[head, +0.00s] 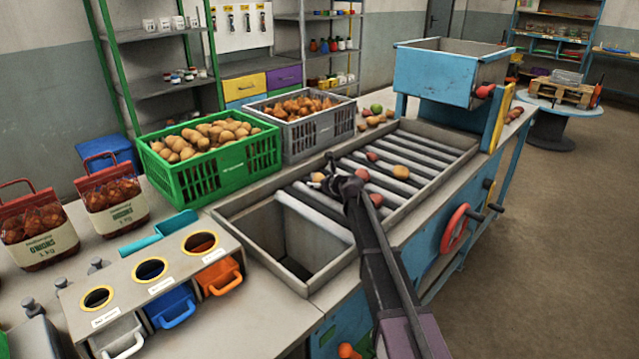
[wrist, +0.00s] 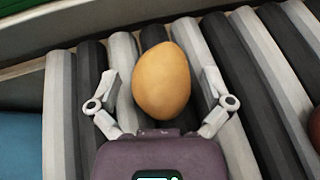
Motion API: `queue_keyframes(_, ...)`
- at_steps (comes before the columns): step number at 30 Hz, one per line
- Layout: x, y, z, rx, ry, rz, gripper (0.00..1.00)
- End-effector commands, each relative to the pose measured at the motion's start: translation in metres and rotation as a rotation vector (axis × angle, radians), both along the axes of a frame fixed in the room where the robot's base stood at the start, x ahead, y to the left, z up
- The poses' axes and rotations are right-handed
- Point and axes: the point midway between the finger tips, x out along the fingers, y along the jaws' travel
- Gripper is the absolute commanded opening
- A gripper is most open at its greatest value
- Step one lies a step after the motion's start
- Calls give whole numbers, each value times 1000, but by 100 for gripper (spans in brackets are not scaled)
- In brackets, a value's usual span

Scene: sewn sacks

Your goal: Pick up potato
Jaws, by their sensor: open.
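A smooth yellow-tan potato (wrist: 162,80) lies on the grey and black rollers in the wrist view. My gripper (wrist: 160,76) is open, with one finger on each side of the potato and a visible gap on both sides. In the head view my gripper (head: 333,178) is over the left part of the roller table (head: 425,150), and the potato (head: 317,177) shows small by its fingers. I cannot tell how high the fingertips are above the rollers.
Another yellowish item (head: 401,172) and several reddish ones, such as one (head: 362,174), lie on the rollers to the right. An open bin (head: 300,268) adjoins the rollers. A green crate (head: 205,178) and a grey crate (head: 318,132) stand behind, full of produce.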

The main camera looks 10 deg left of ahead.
Motion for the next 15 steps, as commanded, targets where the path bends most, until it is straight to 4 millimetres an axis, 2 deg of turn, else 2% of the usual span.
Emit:
queue_keyframes(9,0,0,0,0,0,0,100)
queue_keyframes(10,0,0,0,0,0,-1,97)
queue_keyframes(15,0,-1,0,0,0,-1,46)
